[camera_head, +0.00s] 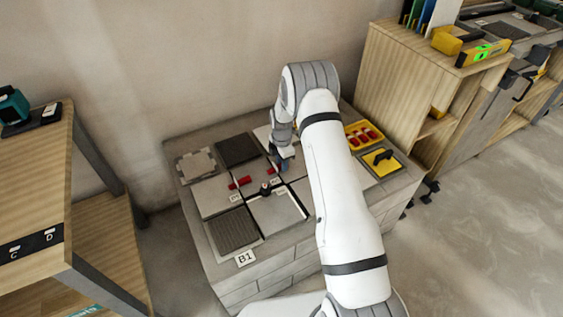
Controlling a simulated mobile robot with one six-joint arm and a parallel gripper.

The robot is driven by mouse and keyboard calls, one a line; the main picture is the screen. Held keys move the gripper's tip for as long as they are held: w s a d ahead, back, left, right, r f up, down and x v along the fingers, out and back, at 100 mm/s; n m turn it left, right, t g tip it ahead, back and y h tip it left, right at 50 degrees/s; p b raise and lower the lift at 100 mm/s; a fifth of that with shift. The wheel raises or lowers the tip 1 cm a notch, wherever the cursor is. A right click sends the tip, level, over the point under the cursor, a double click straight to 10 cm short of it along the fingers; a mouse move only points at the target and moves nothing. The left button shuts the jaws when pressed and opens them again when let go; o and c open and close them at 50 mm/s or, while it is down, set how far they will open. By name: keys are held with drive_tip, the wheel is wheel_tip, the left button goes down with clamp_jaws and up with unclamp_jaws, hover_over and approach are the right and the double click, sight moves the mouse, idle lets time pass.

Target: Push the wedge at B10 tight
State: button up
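Two red wedges show among the tiles on the block-built bench: a left wedge (239,183) lying over a joint between tiles, and a right wedge (274,171) close to my gripper. Small white tags stand near them, too small to read, so I cannot tell which one is B10. My gripper (282,164) points down just right of the right wedge. Whether it touches that wedge cannot be told. Its fingers are small and partly hidden, so their opening is unclear. A black piece (265,189) sits where the tile joints cross.
The bench (290,241) carries a B1 label (245,258), a dark ribbed tile (234,230), a yellow tray (364,136) of red wedges and a yellow-black tool (382,160) at right. A wooden table (40,175) stands left, a wooden shelf (388,75) right.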

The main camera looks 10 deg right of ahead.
drive_tip(key=shift+o, duration=1.3)
drive_tip(key=shift+f, duration=0.1)
wheel_tip(320, 180, up, 8)
drive_tip(key=shift+p, duration=0.6)
drive_tip(key=s+d+r+m+t+p, duration=0.1)
drive_tip(key=s+r+m+p, duration=0.5)
drive_tip(key=r, duration=0.9)
drive_tip(key=s+r+m+p, duration=0.2)
drive_tip(key=s+r+m, duration=0.35)
drive_tip(key=r, duration=0.85)
drive_tip(key=s+r+m+p, duration=0.2)
drive_tip(key=s+r, duration=0.3)
drive_tip(key=s, duration=0.3)
drive_tip(key=s+r+m+t+p, duration=0.1)
drive_tip(key=s+r+m+p, duration=0.2)
drive_tip(key=s, duration=0.6)
drive_tip(key=s+d+r+m+p, duration=0.1)
drive_tip(key=s+r+m+p, duration=0.1)
drive_tip(key=s+r+m, duration=0.3)
drive_tip(key=s+r, duration=0.2)
drive_tip(key=s, duration=0.2)
drive_tip(key=shift+t, duration=0.3)
